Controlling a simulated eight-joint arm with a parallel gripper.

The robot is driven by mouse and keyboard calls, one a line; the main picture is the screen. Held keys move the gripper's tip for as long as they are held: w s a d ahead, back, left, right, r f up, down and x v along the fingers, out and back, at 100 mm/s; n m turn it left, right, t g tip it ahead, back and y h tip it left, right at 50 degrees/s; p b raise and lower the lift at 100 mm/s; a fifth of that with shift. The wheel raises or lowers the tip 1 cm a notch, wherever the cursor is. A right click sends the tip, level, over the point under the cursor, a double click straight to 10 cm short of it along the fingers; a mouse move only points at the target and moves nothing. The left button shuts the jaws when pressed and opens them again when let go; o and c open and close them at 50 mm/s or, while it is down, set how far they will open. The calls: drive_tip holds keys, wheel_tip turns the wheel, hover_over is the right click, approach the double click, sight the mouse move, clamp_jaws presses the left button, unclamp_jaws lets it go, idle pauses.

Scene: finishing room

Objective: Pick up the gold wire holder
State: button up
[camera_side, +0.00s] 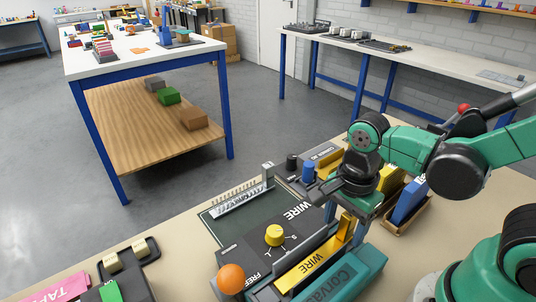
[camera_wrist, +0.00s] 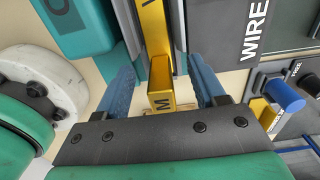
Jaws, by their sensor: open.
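The gold wire holder is a long yellow bar marked WIRE (camera_side: 306,262), lying along a grey rack beside the dark board. A short yellow upright part (camera_side: 345,226) stands at its far end. In the wrist view the gold bar (camera_wrist: 155,32) runs down from the top edge to a boxy end with a dark letter. My gripper (camera_side: 347,222) is over this far end, pointing down. In the wrist view my gripper (camera_wrist: 162,80) is open, with one blue finger on each side of the gold end. Gaps show on both sides, so I see no grip.
A teal box (camera_side: 345,277) lies close along the near side. The dark board carries a yellow knob (camera_side: 274,235) and an orange ball (camera_side: 231,279). A blue knob (camera_wrist: 283,95) is to the right in the wrist view. A tray with a blue block (camera_side: 409,201) stands right.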

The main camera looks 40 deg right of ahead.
drive_tip(key=shift+f, duration=0.2)
drive_tip(key=c, duration=0.9)
clamp_jaws()
drive_tip(key=shift+r, duration=0.2)
